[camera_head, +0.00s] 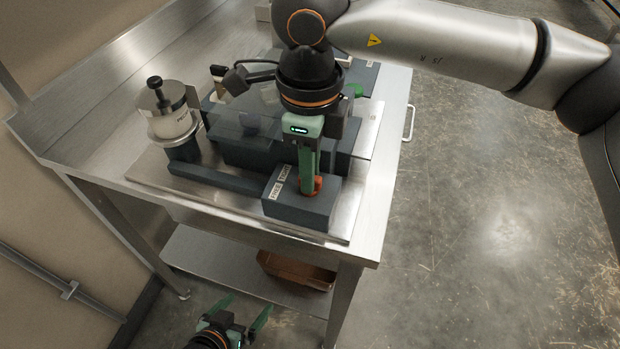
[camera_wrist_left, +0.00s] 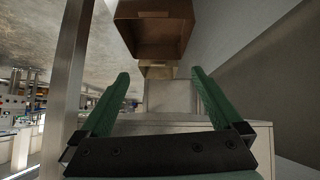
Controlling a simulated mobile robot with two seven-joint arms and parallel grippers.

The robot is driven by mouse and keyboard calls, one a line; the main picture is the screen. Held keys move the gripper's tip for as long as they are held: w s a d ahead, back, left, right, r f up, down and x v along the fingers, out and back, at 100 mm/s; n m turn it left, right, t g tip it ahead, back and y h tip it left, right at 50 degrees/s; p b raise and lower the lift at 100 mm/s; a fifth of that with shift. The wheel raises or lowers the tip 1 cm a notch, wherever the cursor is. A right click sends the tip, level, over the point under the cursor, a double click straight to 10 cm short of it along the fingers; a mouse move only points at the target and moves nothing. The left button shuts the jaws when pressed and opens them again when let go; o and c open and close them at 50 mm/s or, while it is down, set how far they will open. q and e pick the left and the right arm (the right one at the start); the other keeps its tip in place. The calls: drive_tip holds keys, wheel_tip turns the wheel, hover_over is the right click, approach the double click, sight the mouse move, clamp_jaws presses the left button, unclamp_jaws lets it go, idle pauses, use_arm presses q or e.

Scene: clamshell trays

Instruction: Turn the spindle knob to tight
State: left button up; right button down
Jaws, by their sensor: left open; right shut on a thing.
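The spindle knob (camera_head: 317,183) is orange-red and sits on top of a dark block (camera_head: 304,210) at the front of the machine. Labels on the block (camera_head: 279,182) read FREE and what looks like TIGHT. My right gripper (camera_head: 309,186) points down and is shut on the knob; its fingers hide most of it, so I cannot tell which label the knob points to. My left gripper (camera_head: 240,312) is open and empty, low in front of the table. Its fingers also show spread in the left wrist view (camera_wrist_left: 158,85).
A steel table (camera_head: 370,215) carries the machine on a metal plate. A white jar with a black-knobbed lid (camera_head: 170,112) stands at the left. A clear guard and dark housings lie behind the block. A brown bin (camera_head: 295,270) sits on the lower shelf. The floor at right is clear.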

drive_tip(key=shift+f+m+b, duration=0.15)
drive_tip(key=shift+m+b, duration=0.45)
drive_tip(key=shift+m, duration=0.4)
drive_tip(key=shift+m+b, duration=0.6)
drive_tip(key=shift+m, duration=0.7)
drive_tip(key=shift+m+b, duration=0.8)
drive_tip(key=shift+m, duration=0.4)
drive_tip(key=shift+m+b, duration=0.5)
drive_tip(key=shift+m, duration=0.6)
drive_tip(key=shift+r, duration=0.2)
drive_tip(key=c, duration=0.8)
unclamp_jaws()
drive_tip(key=shift+c, duration=0.2)
wheel_tip(320, 180, up, 12)
drive_tip(key=p, duration=0.2)
drive_tip(key=shift+r, duration=0.25)
